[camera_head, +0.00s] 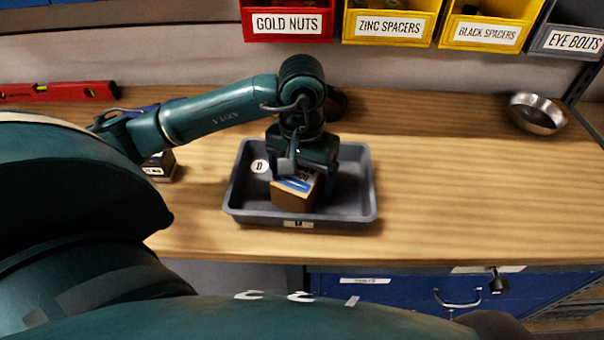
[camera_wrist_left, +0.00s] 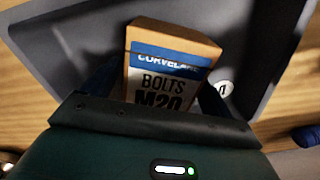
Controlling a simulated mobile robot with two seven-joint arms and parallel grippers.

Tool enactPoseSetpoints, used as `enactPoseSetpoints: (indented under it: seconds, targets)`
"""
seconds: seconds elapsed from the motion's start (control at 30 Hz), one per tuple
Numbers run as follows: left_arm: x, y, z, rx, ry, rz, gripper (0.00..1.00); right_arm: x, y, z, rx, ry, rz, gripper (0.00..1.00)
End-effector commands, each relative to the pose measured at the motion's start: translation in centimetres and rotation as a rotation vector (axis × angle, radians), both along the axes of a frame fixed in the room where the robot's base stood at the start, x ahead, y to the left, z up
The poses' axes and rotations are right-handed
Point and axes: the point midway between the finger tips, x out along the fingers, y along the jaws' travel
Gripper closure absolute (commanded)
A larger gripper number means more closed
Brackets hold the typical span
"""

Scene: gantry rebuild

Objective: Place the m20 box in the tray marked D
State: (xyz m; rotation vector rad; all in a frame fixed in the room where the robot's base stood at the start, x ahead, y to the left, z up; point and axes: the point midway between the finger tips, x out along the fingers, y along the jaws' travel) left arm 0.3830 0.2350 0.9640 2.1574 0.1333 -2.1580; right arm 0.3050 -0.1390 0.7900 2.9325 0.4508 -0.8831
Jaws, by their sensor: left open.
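The m20 box (camera_head: 295,193) is a small brown carton with a blue and white label. It is inside the grey tray marked D (camera_head: 352,208), near the tray's middle. In the left wrist view the box (camera_wrist_left: 163,75) shows the words BOLTS M20 and the tray (camera_wrist_left: 75,40) lies behind it. My left gripper (camera_head: 298,174) is open, right at the box, with its fingers on either side of it. Its fingertips are partly hidden by the box. I cannot tell if the box rests on the tray floor. My right gripper is not in view.
A dark box with a white label (camera_head: 160,166) stands left of the tray. A red spirit level (camera_head: 60,91) and a metal bowl (camera_head: 537,112) lie toward the back. Labelled bins (camera_head: 390,26) hang above. The bench right of the tray is clear.

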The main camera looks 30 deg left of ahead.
Motion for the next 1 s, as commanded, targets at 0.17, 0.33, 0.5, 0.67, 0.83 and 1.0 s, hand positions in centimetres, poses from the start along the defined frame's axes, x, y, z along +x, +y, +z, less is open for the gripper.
enactPoseSetpoints:
  seconds: [0.17,0.33,0.5,0.67,0.83,1.0]
  targets:
    - [0.0,0.0,0.3,0.000,0.000,0.000,0.15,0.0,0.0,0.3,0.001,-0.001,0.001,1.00]
    - [0.2,0.0,2.0,0.000,-0.007,0.001,0.15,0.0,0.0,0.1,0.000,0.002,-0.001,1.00]
    - [0.2,0.0,6.0,0.001,-0.009,0.000,0.15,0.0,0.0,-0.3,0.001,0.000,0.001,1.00]
    - [0.1,0.1,9.3,0.003,-0.006,0.001,0.15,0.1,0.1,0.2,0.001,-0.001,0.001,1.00]
    - [0.1,0.0,11.4,0.000,-0.003,0.001,0.15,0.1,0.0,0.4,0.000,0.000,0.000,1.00]
    - [0.0,0.0,12.3,0.000,-0.001,0.002,0.15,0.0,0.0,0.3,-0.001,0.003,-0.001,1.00]
